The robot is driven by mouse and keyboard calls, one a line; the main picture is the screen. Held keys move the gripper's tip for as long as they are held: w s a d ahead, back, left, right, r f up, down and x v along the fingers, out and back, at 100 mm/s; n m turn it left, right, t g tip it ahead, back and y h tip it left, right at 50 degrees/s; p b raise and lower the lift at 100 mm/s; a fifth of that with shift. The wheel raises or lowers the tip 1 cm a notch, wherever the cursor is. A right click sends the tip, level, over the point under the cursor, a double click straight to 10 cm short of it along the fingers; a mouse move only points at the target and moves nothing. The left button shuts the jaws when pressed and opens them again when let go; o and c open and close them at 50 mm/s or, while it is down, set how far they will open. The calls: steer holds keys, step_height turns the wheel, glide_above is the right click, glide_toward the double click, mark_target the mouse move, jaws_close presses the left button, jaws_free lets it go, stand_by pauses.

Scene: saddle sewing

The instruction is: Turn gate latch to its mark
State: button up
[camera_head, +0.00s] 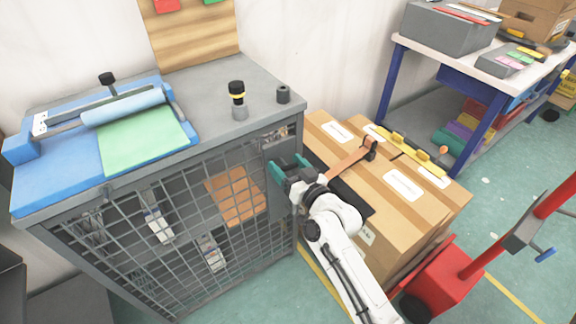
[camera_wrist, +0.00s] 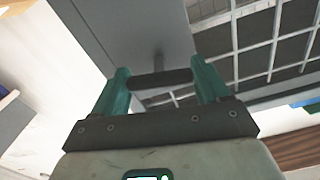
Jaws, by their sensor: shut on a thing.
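My gripper (camera_head: 288,168) is at the upper right edge of the grey cabinet's mesh gate (camera_head: 127,205). In the wrist view, its two green fingers (camera_wrist: 160,80) are shut on the ends of a short dark bar, the gate latch (camera_wrist: 162,77). The bar sits crosswise on a thin stem that comes out of a grey post. The gate's mesh also shows in the wrist view (camera_wrist: 236,35), to the right of that post. In the head view the latch is hidden behind my gripper. I cannot make out the mark in either view.
Cardboard boxes (camera_head: 425,215) stand close right of my gripper. A red stand (camera_head: 447,278) is at lower right.

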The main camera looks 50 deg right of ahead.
steer(key=m, duration=0.4)
steer(key=shift+p, duration=0.4)
steer(key=m, duration=0.4)
steer(key=shift+d+p, duration=0.1)
steer(key=shift+p, duration=0.25)
steer(key=m, duration=0.3)
steer(key=shift+f+p, duration=0.15)
steer(key=shift+p, duration=0.2)
steer(key=shift+s+f+m+p, duration=0.1)
steer(key=shift+m+p, duration=0.25)
steer(key=shift+m, duration=1.65)
steer(key=o, duration=1)
steer(key=shift+d, duration=0.1)
steer(key=shift+c, duration=0.2)
